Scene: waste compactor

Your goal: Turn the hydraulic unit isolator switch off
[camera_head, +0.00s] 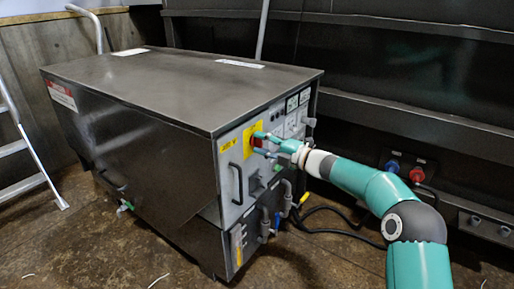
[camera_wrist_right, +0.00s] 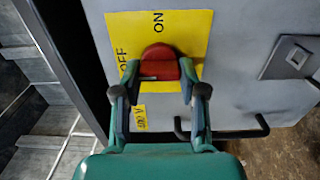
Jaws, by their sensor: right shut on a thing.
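The isolator switch is a red knob (camera_wrist_right: 160,65) on a yellow plate (camera_wrist_right: 190,30) on the grey panel of the hydraulic unit. In the wrist view the plate reads ON above the knob and OFF to its left, both turned sideways. My right gripper (camera_wrist_right: 160,72) is shut on the knob, one finger on each side. In the head view the right gripper (camera_head: 260,142) reaches the yellow plate (camera_head: 248,131) from the right and covers most of the knob. Which mark the knob points at is unclear. My left gripper is in neither view.
The hydraulic unit (camera_head: 180,85) is a large metal cabinet. A black handle (camera_head: 235,183) is below the switch, with pipes and valves lower down. Blue and red sockets (camera_head: 416,174) sit on the right wall, with black cable (camera_head: 330,212) below. A ladder (camera_head: 20,145) stands left.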

